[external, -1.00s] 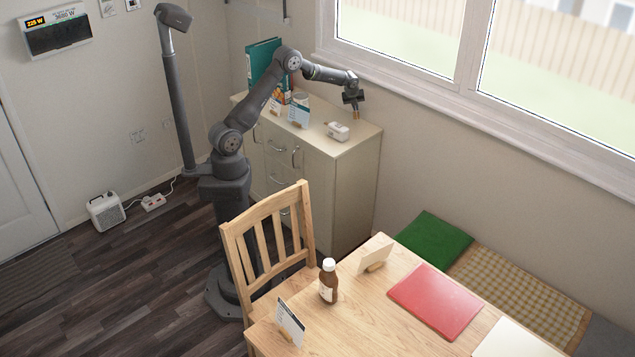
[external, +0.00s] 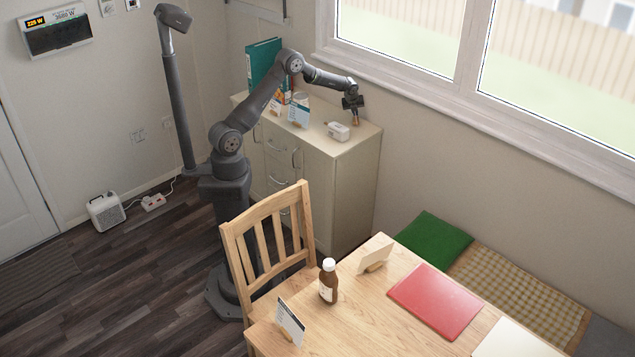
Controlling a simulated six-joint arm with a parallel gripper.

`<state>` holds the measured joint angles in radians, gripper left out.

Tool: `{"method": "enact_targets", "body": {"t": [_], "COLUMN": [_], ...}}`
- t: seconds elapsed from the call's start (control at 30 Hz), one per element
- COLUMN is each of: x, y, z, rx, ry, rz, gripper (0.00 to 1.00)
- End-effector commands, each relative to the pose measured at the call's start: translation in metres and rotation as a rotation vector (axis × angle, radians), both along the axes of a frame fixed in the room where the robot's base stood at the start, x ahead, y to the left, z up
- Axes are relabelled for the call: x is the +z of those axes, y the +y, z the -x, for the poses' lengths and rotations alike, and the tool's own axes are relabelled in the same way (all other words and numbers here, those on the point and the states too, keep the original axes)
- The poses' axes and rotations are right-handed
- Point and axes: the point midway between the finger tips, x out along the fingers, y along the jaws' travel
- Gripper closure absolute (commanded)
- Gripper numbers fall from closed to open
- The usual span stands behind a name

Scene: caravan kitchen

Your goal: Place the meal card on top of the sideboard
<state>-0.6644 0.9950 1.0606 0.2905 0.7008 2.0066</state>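The sideboard (external: 345,160) is cream with drawers and doors and stands against the wall by the window. My gripper (external: 355,118) points down above the right rear of its top. A small tan piece shows at the fingertips; I cannot tell whether it is the fingers or something held. Several cards in wooden stands are in view, and their print is too small to tell which is the meal card. One card (external: 299,113) stands on the sideboard. A second card (external: 290,322) stands at the table's near left edge. A third card (external: 375,251) stands at the table's far edge.
On the sideboard, a small white box (external: 339,131) sits close to my gripper, and a teal binder (external: 263,60) stands at the back left. The wooden table (external: 375,310) holds a brown bottle (external: 328,281) and a red folder (external: 435,301). A chair (external: 268,240) stands before the sideboard.

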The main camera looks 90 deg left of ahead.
Motion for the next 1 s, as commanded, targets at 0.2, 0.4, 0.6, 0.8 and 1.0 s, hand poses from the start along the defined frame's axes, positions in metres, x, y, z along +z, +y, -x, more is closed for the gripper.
{"method": "enact_targets", "body": {"t": [0.2, 0.4, 0.6, 0.8, 1.0], "x": [-0.0049, -0.0087, -0.0097, -0.0096, -0.0044], "y": [0.0000, 0.0001, 0.0001, 0.0000, -0.0019], "z": [0.0000, 0.0000, -0.0001, 0.0000, 0.0006], "rx": [0.000, 0.000, 0.000, 0.000, 0.000], "ry": [0.000, 0.000, 0.000, 0.000, -0.001], "rz": [0.000, 0.000, 0.000, 0.000, -0.001], "gripper": [1.00, 1.00, 0.74, 0.73, 0.73]}}
